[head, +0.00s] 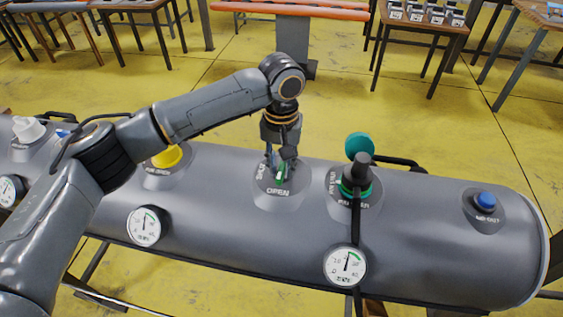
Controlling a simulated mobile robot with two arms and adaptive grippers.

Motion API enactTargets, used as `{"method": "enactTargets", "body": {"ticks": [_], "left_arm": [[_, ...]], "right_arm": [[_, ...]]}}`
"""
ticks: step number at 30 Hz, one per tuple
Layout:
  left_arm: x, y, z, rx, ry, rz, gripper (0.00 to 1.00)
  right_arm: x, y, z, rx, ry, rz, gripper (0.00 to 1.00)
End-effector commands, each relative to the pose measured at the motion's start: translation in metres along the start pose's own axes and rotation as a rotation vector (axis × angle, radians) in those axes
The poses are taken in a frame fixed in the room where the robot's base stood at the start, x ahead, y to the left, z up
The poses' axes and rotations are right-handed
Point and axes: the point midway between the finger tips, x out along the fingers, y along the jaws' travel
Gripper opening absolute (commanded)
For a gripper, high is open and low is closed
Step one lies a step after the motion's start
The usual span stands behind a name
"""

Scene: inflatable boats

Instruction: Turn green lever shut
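The green lever (281,175) stands on a round dark plate (277,191) on top of a grey inflatable tube (420,225). The plate carries the word OPEN on its near side; the lettering on its left side is partly hidden. My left gripper (281,166) points down over the lever, with its fingers around or right beside the lever's top. The fingers hide much of the lever, and I cannot tell whether they are closed on it.
A yellow cap (168,156) sits left of the lever. A dark valve with a green ring (356,190) and a teal disc (359,146) stand close on the right. A blue button (485,201) is at the far right. Gauges (345,266) hang on the near side. Tables (420,28) stand behind.

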Motion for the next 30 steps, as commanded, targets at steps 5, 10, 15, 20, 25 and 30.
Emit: {"method": "enactTargets", "body": {"ticks": [5,10,15,20,25,30], "left_arm": [[0.0,0.0,0.0,0.0,0.0,0.0,0.0],[-0.001,0.0,0.0,0.004,0.0,0.0,0.0],[-0.003,0.0,0.0,0.038,0.001,0.0,0.0],[-0.005,-0.001,0.0,0.117,-0.001,0.001,0.0],[-0.007,-0.002,0.0,0.251,-0.002,0.002,0.0],[-0.006,-0.003,0.0,0.41,-0.002,0.003,0.0]], "right_arm": [[0.0,-0.003,0.0,0.001,0.0,-0.003,0.81],[-0.001,-0.003,0.0,0.001,-0.001,-0.003,0.81],[-0.009,-0.003,-0.001,0.0,-0.001,-0.003,0.81],[-0.024,-0.002,-0.002,0.0,-0.002,-0.003,0.81],[-0.045,-0.002,-0.003,0.0,-0.002,-0.003,0.81],[-0.065,-0.001,-0.005,0.0,-0.003,-0.002,0.81]]}}
